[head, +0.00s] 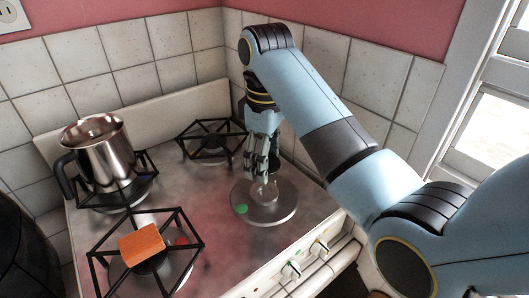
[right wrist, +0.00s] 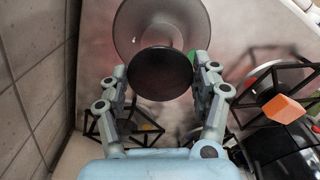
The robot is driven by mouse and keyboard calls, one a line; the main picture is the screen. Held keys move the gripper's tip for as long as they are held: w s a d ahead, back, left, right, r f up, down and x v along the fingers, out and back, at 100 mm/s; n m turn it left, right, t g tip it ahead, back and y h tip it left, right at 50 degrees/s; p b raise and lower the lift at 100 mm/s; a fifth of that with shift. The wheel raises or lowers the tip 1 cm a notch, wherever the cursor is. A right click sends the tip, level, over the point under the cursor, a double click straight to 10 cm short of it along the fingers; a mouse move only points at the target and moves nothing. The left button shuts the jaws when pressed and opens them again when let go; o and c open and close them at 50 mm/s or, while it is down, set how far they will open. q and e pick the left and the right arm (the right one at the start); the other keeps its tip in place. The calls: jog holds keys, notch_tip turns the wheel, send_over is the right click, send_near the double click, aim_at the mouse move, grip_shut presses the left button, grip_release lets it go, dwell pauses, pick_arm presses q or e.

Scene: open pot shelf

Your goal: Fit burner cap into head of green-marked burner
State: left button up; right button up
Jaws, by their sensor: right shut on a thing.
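The green-marked burner is a round grey plate (head: 283,212) with a green dot (head: 241,209) and a small pale burner head (head: 264,192) at its middle. It has no grate over it. My right gripper (head: 259,166) points down just above this head. In the right wrist view, the gripper (right wrist: 160,88) is shut on the dark round burner cap (right wrist: 160,74), held between both fingers. I cannot tell whether cap and head touch. My left gripper is not in view.
A steel pot (head: 100,155) stands on the back-left burner. An orange block (head: 142,244) rests on the front-left grate (head: 187,243), near a red mark (head: 181,241). An empty black grate (head: 211,140) is at the back. Knobs (head: 291,270) line the front edge. Tiled walls close the back.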

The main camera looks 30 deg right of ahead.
aim_at(266, 196)
jog(key=shift+s+f, duration=0.25)
jog(key=shift+f, duration=0.25)
notch_tip(266, 196, down, 4)
jog(key=shift+r, duration=0.2)
jog(key=shift+f, duration=0.6)
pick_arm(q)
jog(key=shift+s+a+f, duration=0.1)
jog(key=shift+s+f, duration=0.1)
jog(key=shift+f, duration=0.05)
pick_arm(e)
jog(key=shift+f, duration=0.1)
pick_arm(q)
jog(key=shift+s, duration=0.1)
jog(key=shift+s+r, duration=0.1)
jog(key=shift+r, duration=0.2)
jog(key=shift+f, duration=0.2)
pick_arm(e)
jog(key=shift+f, duration=0.6)
jog(key=o, duration=1.3)
